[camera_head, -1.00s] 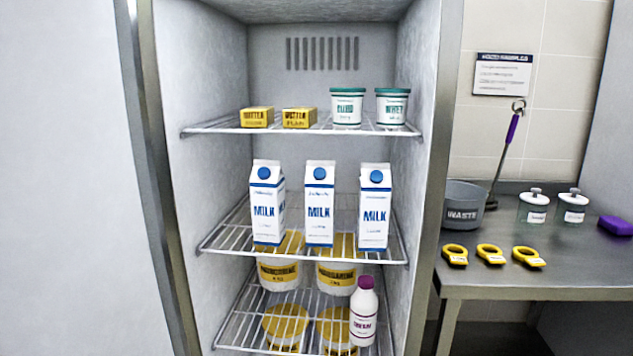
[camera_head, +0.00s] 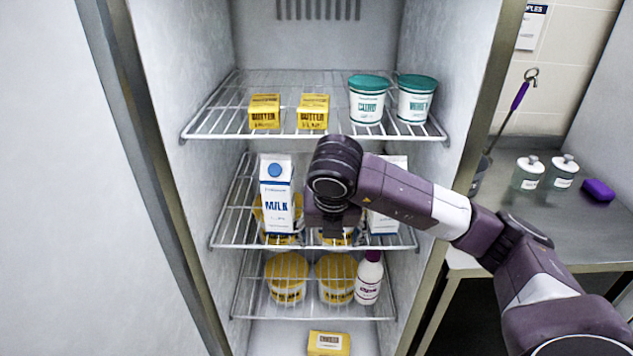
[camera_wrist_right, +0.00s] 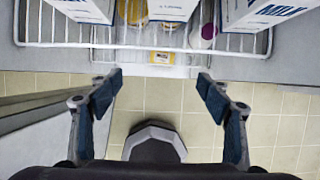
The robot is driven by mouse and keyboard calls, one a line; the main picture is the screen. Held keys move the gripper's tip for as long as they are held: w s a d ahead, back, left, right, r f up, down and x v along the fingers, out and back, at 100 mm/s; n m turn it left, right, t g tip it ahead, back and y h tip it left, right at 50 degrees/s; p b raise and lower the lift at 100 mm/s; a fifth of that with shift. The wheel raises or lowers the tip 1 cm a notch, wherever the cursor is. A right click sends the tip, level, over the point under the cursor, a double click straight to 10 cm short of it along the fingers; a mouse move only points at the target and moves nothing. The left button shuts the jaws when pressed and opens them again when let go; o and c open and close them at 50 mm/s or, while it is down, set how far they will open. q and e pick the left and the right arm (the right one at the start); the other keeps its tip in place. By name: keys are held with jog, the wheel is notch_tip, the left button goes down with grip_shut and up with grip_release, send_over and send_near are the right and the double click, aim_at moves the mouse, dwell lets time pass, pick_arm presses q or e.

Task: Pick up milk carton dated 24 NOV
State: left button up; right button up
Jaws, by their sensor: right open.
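White and blue milk cartons stand on the fridge's middle shelf. The left milk carton (camera_head: 275,205) is in plain view in the head view; the right milk carton (camera_head: 385,222) is mostly behind my arm and the middle one is hidden there. The wrist view shows the lower parts of the left carton (camera_wrist_right: 88,10), the middle carton (camera_wrist_right: 172,9) and the right carton (camera_wrist_right: 262,14). No date is legible. My right gripper (camera_wrist_right: 158,84) is open and empty, in front of the middle carton, with a gap to it. It is largely hidden by its wrist in the head view.
The upper shelf (camera_head: 225,120) holds butter packs (camera_head: 264,112) and green-lidded tubs (camera_head: 367,100) above the cartons. Yellow-lidded tubs (camera_head: 287,278) and a purple-capped bottle (camera_head: 368,278) stand below. The fridge's right side wall (camera_head: 455,70) is close to my arm. A counter (camera_head: 540,232) stands to the right.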

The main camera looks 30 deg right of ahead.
jog(key=w+d, duration=0.1)
jog(key=w, duration=0.1)
jog(key=w+d+p, duration=0.1)
jog(key=w+d, duration=0.1)
jog(key=w+d+p, duration=0.1)
jog(key=w, duration=0.1)
jog(key=shift+d+r, duration=0.1)
jog(key=shift+d, duration=0.3)
jog(key=shift+w+d+r, duration=0.1)
jog(key=shift+w+d, duration=0.3)
jog(key=shift+d, duration=0.1)
jog(key=shift+w+d+p, duration=0.15)
jog(key=shift+w+p, duration=0.15)
jog(key=p+x, duration=0.1)
jog(key=x, duration=0.4)
pick_arm(q)
jog(key=r, duration=0.4)
jog(key=shift+s, duration=0.25)
pick_arm(e)
jog(key=shift+w, duration=0.1)
pick_arm(q)
jog(key=shift+f, duration=0.15)
pick_arm(e)
jog(key=c, duration=1.9)
grip_shut()
